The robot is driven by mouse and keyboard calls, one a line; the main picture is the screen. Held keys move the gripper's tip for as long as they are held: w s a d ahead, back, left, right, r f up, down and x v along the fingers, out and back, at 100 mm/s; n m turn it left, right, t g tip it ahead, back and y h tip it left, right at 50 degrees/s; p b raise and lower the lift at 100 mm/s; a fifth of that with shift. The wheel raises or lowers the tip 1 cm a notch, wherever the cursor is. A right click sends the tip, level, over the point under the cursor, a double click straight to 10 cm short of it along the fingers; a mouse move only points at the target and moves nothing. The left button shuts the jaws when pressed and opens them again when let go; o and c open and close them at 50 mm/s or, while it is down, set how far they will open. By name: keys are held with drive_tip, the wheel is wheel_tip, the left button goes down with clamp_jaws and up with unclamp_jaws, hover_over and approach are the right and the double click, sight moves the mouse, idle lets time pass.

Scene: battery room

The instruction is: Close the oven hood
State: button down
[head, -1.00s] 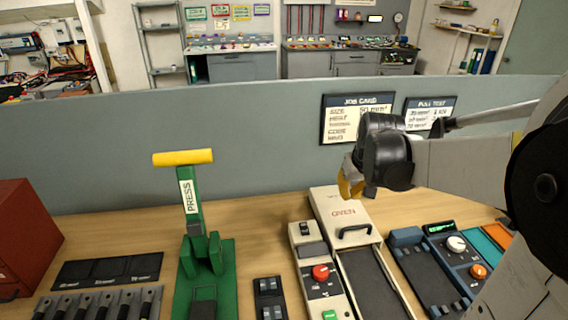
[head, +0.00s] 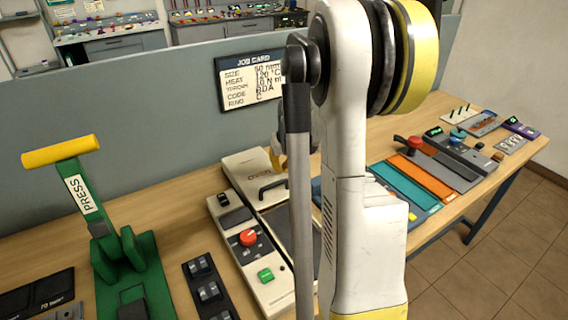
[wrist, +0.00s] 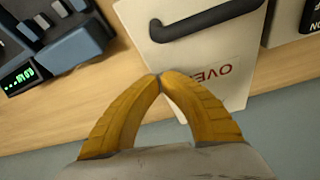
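The oven hood (head: 243,168) is a cream cover with red OVEN lettering and a black bar handle (head: 272,188). It sits at the back end of the oven, and the dark oven bed (head: 304,238) is bare in front of it. My gripper (wrist: 160,77) has two yellow fingers whose tips meet, with nothing visible between them. In the wrist view the fingertips overlap the hood (wrist: 195,50) beside its lettering, and the handle (wrist: 205,20) lies beyond them. I cannot tell whether they touch. In the head view my arm hides part of the oven and most of the gripper.
A control box with a red knob (head: 249,237) and green button (head: 266,275) adjoins the oven's left side. A green press (head: 110,250) with a yellow handle stands further left. A grey partition (head: 150,140) with a job card stands behind. Devices line the bench's right.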

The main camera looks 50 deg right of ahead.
drive_tip(key=shift+s+a+r+b, duration=0.1)
drive_tip(key=shift+s+a, duration=0.2)
drive_tip(key=shift+s, duration=0.3)
drive_tip(key=shift+s+a+b, duration=0.15)
drive_tip(key=shift+s+a, duration=0.15)
drive_tip(key=shift+s, duration=0.25)
drive_tip(key=shift+s+a+r+b, duration=0.1)
drive_tip(key=shift+s+a, duration=0.2)
drive_tip(key=shift+s, duration=0.3)
drive_tip(key=shift+s, duration=0.1)
drive_tip(key=s+a+p, duration=0.1)
drive_tip(key=s+a, duration=0.1)
drive_tip(key=s, duration=0.6)
drive_tip(key=s+a+p, duration=0.1)
drive_tip(key=s+a, duration=0.1)
drive_tip(key=s, duration=0.5)
drive_tip(key=s+a+p, duration=0.1)
drive_tip(key=s+a, duration=0.2)
drive_tip(key=s, duration=0.5)
drive_tip(key=shift+s, duration=0.3)
drive_tip(key=shift+s+a, duration=0.1)
drive_tip(key=shift+s, duration=0.35)
drive_tip(key=shift+f, duration=0.1)
